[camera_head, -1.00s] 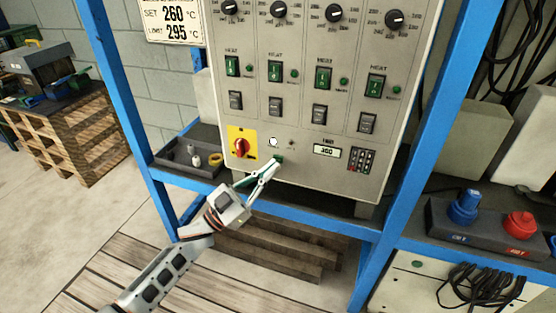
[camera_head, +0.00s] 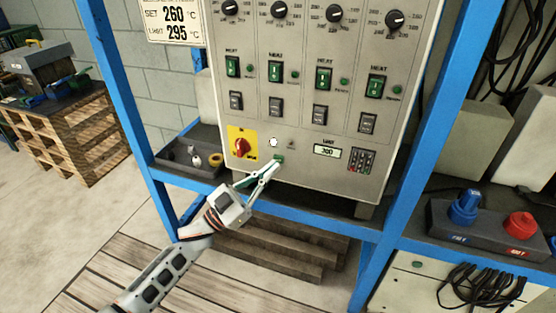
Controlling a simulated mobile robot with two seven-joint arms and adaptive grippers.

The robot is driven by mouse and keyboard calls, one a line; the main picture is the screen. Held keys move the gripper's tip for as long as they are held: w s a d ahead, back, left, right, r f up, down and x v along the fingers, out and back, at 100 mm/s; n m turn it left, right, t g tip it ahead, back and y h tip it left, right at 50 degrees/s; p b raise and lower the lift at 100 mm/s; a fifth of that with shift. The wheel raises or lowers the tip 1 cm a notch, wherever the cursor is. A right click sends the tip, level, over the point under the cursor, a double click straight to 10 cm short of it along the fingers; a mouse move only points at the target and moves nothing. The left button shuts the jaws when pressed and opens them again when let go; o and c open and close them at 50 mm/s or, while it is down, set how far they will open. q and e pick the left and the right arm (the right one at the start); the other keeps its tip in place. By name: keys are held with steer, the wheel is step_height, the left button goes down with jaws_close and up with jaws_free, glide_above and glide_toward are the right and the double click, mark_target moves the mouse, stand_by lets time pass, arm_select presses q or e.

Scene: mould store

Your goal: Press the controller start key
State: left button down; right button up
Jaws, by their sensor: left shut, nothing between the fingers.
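The grey controller panel (camera_head: 300,180) stands upright in a blue frame. A small green key (camera_head: 279,158) sits low on it, right of the red rotary switch on its yellow plate (camera_head: 241,147). A round white light (camera_head: 273,142) is just above the key. My left gripper (camera_head: 275,164) is shut and empty, its fingertips at the green key and partly covering it. I cannot tell whether they touch or press it. My right gripper is not in view.
A lit display (camera_head: 327,151) and a small keypad (camera_head: 362,160) are right of the key. Green heat switches and black dials fill the panel above. A dark tray (camera_head: 186,169) lies at left, and a box with blue and red connectors (camera_head: 494,229) at right.

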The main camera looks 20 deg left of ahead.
arm_select(q)
steer(key=shift+w, duration=0.2)
steer(key=shift+w, duration=0.25)
steer(key=shift+w, duration=0.3)
stand_by(0.8)
steer(key=shift+s, duration=0.75)
